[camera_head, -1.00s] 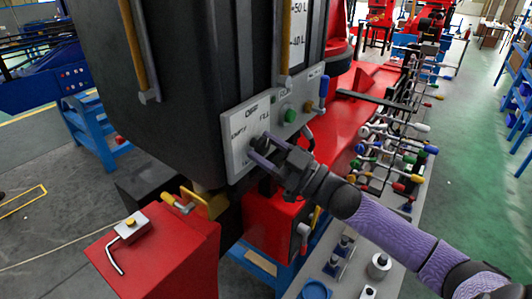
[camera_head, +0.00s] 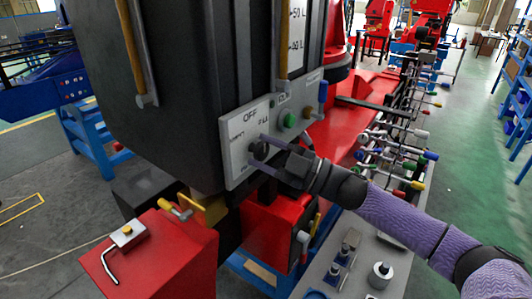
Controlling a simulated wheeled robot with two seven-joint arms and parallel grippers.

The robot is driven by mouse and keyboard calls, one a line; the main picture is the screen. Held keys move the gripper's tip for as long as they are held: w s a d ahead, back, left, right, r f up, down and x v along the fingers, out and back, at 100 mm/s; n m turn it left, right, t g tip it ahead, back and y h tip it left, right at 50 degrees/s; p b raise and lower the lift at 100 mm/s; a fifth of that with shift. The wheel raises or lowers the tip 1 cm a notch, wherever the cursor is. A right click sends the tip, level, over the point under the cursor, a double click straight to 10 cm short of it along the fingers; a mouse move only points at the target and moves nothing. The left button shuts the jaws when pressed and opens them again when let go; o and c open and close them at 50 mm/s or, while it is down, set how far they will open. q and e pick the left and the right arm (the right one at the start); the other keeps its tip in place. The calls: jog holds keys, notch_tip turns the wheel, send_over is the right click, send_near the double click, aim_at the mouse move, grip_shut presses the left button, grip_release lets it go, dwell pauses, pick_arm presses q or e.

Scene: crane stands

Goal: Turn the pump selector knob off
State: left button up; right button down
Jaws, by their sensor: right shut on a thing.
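The pump selector knob (camera_head: 259,151) is a dark round knob on a pale panel (camera_head: 232,133) on the front of the black tank. The panel carries the label OFF at its top, with EMPTY at the left and FILL at the right. My right gripper (camera_head: 262,151) comes in from the right, its two purple-grey fingers around the knob and shut on it. The fingers cover part of the knob, and I cannot tell exactly where its pointer stands. My left gripper is not in view.
A green button (camera_head: 289,120) and a blue-handled lever (camera_head: 322,92) sit right of the panel. The black tank (camera_head: 185,90) fills the upper left. Below are a red box (camera_head: 160,258) and a yellow valve handle (camera_head: 207,210). Several coloured levers stand at the right.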

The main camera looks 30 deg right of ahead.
jog(key=shift+c, duration=0.8)
grip_release()
jog(key=shift+s+d+f, duration=0.3)
jog(key=shift+s, duration=0.05)
jog(key=b+v, duration=0.1)
jog(key=v, duration=0.8)
jog(key=shift+r, duration=0.2)
